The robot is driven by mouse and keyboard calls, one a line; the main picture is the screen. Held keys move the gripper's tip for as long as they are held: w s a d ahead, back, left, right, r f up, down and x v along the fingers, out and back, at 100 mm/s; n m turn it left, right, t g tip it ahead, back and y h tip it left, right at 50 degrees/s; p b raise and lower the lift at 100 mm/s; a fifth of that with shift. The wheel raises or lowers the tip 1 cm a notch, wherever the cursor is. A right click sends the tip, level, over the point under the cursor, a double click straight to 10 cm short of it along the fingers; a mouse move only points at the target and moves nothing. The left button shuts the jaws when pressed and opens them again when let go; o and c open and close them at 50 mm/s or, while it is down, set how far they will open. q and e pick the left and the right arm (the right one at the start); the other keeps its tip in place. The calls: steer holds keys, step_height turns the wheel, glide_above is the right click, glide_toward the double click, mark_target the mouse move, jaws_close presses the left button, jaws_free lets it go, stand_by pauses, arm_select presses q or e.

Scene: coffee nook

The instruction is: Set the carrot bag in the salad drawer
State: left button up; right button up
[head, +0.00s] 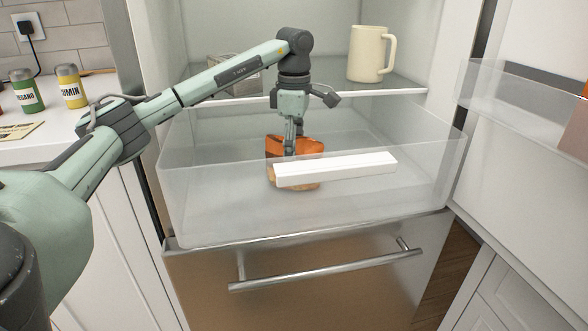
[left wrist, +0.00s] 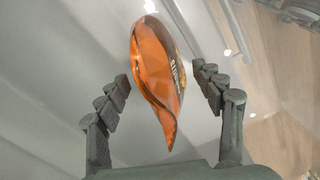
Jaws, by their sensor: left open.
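The carrot bag (head: 312,146), orange with a dark printed side, is inside the clear salad drawer (head: 210,190), seen partly through its front wall and behind the white handle. My left gripper (head: 291,150) reaches down into the drawer at the bag, pointing downward. In the left wrist view the bag (left wrist: 158,85) stands between the two spread fingers of my left gripper (left wrist: 162,88), with a visible gap on each side. The gripper is open. The bag's lower part is blurred by the drawer wall in the head view. My right gripper is not in view.
A cream mug (head: 368,54) stands on the fridge shelf above the drawer. A clear door bin (head: 520,105) is at the right. Spice jars (head: 71,86) stand on the counter at the left. The drawer floor around the bag looks clear.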

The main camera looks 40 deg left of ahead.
arm_select(q)
step_height(320, 180, up, 7)
steer(key=shift+r, duration=0.2)
stand_by(1.2)
